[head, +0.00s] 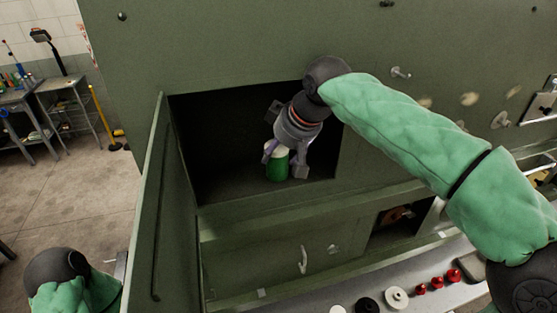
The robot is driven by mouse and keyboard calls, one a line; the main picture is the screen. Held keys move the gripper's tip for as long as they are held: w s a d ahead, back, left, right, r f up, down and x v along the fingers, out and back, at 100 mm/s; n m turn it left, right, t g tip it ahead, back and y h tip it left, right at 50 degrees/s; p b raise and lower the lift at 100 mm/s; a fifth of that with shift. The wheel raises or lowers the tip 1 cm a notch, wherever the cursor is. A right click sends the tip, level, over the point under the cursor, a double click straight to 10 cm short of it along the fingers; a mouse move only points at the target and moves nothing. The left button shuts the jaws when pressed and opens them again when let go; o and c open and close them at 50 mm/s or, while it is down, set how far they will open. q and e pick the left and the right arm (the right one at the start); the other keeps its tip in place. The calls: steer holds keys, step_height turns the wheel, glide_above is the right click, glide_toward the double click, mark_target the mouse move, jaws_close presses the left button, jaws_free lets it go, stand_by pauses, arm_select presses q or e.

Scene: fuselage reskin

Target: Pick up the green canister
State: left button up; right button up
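The green canister (277,167) with a pale top stands upright on the floor of a dark open compartment (215,180) in the green panel. My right arm reaches in from the right, and my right gripper (284,166) points down at the canister. One finger is at the canister's upper left and the other at its right, so the canister is between them. Whether the fingers touch it is too small to tell. My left arm shows only in part at the bottom left; its gripper is not clearly visible.
The compartment's door (158,205) stands open at the left. Below is a ledge (440,292) with red knobs (437,283) and a white round piece (396,297). A smaller opening (400,222) is at the lower right. Carts (65,105) stand at the far left, with clear floor before them.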

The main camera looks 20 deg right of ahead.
steer(key=c, duration=0.4)
steer(key=shift+c, duration=0.2)
